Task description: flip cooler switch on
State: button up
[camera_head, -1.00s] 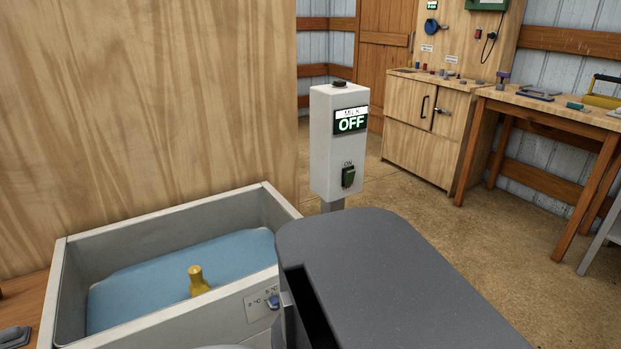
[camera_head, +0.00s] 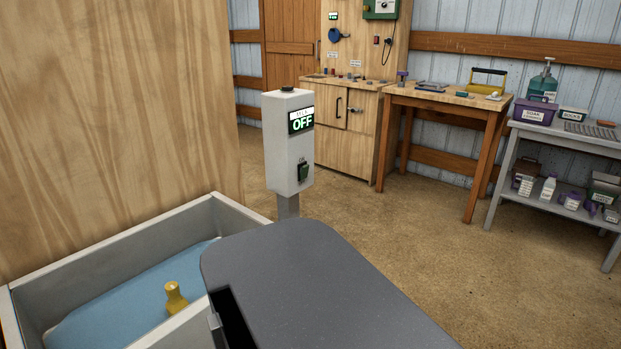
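A white control box (camera_head: 287,145) stands on a grey post left of the middle. A dark green rocker switch (camera_head: 303,171) sits low on the same face. No label saying cooler can be read, so I cannot tell for sure that this is the cooler switch. A black button (camera_head: 287,89) is on top of the box. My gripper is not in view; a dark grey part of my own body fills the lower middle.
A grey trough (camera_head: 120,243) with a blue inside and a yellow fitting (camera_head: 175,297) is at lower left, beside a wooden wall (camera_head: 110,110). Behind stand a wooden cabinet (camera_head: 335,140), a workbench (camera_head: 440,103) and a grey shelf (camera_head: 560,130) with bottles. The floor at right is clear.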

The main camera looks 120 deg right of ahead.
aim_at(304, 173)
jog(key=z, duration=4.2)
jog(key=i, duration=0.5)
jog(key=z, duration=0.05)
jog(key=k, duration=1)
jog(key=z, duration=0.6)
jog(key=i, duration=0.75)
